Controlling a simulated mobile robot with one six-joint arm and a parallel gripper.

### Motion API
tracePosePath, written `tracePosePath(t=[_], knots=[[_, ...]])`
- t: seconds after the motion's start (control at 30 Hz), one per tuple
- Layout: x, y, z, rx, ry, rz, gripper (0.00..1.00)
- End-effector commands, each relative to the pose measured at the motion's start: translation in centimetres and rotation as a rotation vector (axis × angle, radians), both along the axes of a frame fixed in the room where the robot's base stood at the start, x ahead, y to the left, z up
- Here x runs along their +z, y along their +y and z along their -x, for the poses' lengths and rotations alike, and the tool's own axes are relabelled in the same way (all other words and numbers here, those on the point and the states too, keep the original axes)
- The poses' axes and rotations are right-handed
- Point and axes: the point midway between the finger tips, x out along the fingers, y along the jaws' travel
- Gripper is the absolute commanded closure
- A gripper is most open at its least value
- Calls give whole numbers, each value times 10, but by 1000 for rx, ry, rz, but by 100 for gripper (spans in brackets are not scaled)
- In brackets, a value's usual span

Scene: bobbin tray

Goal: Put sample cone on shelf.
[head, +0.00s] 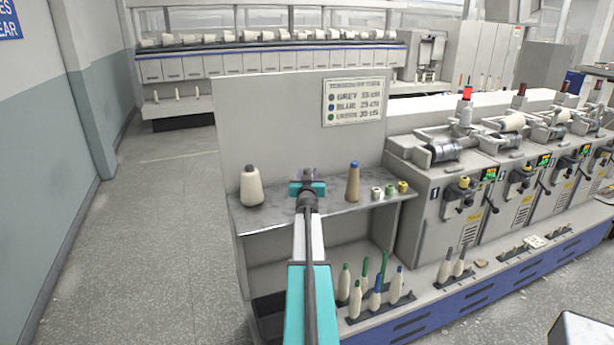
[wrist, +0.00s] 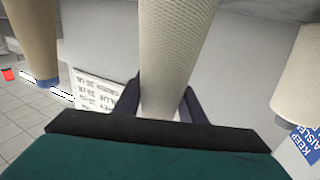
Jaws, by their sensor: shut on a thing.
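My gripper (head: 307,182) is over the shelf (head: 325,213), roughly midway between two standing cones. In the wrist view its dark fingers (wrist: 161,100) are shut on a cream, textured sample cone (wrist: 172,50). In the head view the held cone is hidden behind my gripper and arm, and I cannot tell whether its base touches the shelf. A cream cone with a dark tip (head: 251,187) stands to the left on the shelf; it also shows at the right of the wrist view (wrist: 301,85). A tan cone with a blue tip (head: 353,184) stands to the right.
Small bobbins (head: 390,190) sit at the shelf's right end. A tension sign (head: 353,101) hangs on the grey back panel (head: 270,120). Several cones (head: 375,295) stand below the shelf. Winding machines (head: 460,200) adjoin on the right; the floor at left (head: 150,230) is clear.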

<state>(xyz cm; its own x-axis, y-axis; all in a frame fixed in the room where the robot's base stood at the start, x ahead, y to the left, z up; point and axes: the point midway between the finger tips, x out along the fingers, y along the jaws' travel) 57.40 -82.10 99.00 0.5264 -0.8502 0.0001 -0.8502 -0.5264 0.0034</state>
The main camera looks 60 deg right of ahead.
Motion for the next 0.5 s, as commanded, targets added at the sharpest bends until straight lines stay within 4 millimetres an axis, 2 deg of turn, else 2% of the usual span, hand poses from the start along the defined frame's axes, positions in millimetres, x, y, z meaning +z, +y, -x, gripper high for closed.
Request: tracePosePath(t=[0.3,0.33,0.43,0.5], knots=[[-1,0,0,0,-1,1,97],[-1,0,0,0,0,0,61],[-1,0,0,0,0,0,45],[-1,0,0,0,1,1,43]])
